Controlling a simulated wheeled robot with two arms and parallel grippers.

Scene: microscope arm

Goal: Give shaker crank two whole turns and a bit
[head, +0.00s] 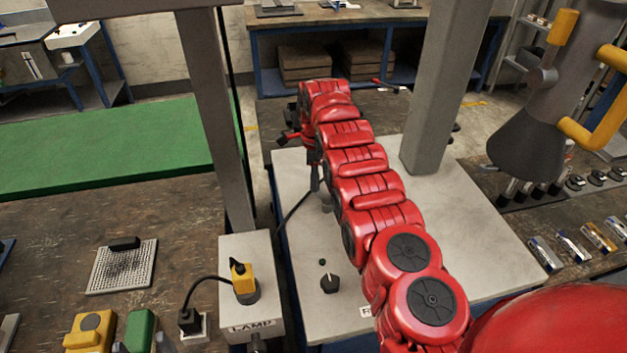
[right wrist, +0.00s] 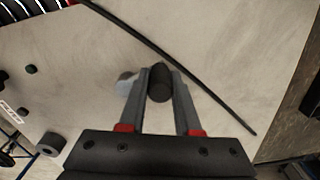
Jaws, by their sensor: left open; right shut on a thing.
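My right arm reaches from the lower right across the pale tabletop in the head view. Its gripper (head: 315,183) points down near the far left of that top, partly hidden by its own links. In the right wrist view the two grey fingers (right wrist: 160,92) are shut on a dark upright knob (right wrist: 159,82), which appears to be the shaker crank's handle. A pale round post (right wrist: 125,80) stands just left of the fingers. The rest of the crank is hidden or cannot be told apart. My left gripper is not in view.
A long dark rod or cable (right wrist: 205,88) runs close past the fingers. A black knob (head: 330,284) sits on the pale top (head: 300,262). The lamp box (head: 250,270) and a grey post (head: 212,110) stand left. Another post (head: 432,90) stands right of my arm.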

